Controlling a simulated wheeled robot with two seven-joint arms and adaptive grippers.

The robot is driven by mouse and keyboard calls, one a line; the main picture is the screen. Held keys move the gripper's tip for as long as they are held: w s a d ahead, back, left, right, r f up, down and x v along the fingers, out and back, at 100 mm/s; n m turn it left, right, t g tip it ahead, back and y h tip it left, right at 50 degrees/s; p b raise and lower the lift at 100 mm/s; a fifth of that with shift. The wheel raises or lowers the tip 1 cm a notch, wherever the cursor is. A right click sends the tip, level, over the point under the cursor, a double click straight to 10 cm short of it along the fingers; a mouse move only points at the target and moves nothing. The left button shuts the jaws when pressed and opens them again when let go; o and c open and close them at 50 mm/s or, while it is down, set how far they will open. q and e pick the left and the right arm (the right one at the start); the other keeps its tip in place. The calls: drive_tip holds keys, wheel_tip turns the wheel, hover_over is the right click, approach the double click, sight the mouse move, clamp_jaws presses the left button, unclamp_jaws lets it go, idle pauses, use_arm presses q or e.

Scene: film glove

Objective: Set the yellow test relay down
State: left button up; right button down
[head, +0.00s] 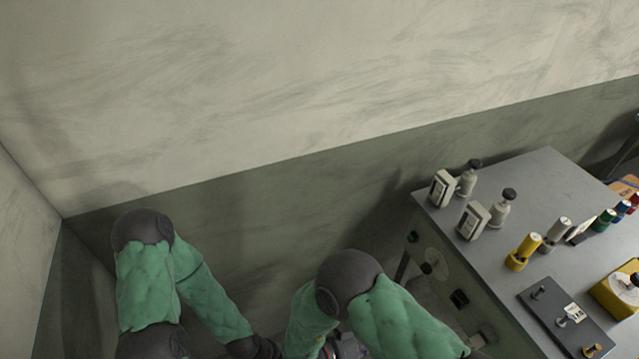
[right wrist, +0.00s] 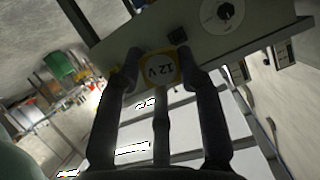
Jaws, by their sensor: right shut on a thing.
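The yellow test relay (right wrist: 160,70), with a white face marked "12 V", is between the fingertips of my right gripper (right wrist: 160,68) in the right wrist view. The gripper is shut on it. The relay shows in front of a grey-green bench panel with a round dial (right wrist: 224,14); I cannot tell whether it touches the panel. In the head view my right arm's green sleeve reaches down beside the bench (head: 548,185), and the relay is not visible there. My left arm comes in at the left; its gripper is out of view.
On the bench stand two meter-like boxes (head: 473,221), two grey bottles (head: 502,208), a yellow cylinder (head: 524,250), other coloured cylinders (head: 603,220), a dark plate with terminals (head: 565,318) and a yellow box (head: 614,297). A wall runs behind. Part of the bench top is bare.

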drive_tip(key=shift+w+d, duration=0.15)
drive_tip(key=shift+w, duration=0.2)
drive_tip(key=shift+w+d+f+n+t+y, duration=0.1)
drive_tip(key=shift+w+d+n+t+y, duration=0.15)
drive_tip(key=shift+w, duration=0.2)
drive_tip(key=shift+w+d+n+t+y, duration=0.15)
drive_tip(key=shift+w+d, duration=0.15)
drive_tip(key=shift+w, duration=0.15)
use_arm(q)
drive_tip(key=shift+w+d, duration=0.1)
drive_tip(key=shift+d, duration=0.1)
use_arm(e)
drive_tip(key=w+d+r+n+t+y, duration=0.1)
drive_tip(key=w+r+n+t+y, duration=0.2)
drive_tip(key=w+n+y, duration=0.3)
drive_tip(key=w+d+r+n+t+y, duration=0.2)
drive_tip(key=w+n+t+y, duration=0.2)
drive_tip(key=w+n+y, duration=0.1)
drive_tip(key=shift+w+d+r+n+y, duration=0.3)
drive_tip(key=shift+w+r+n+y, duration=0.15)
drive_tip(key=shift+n, duration=0.35)
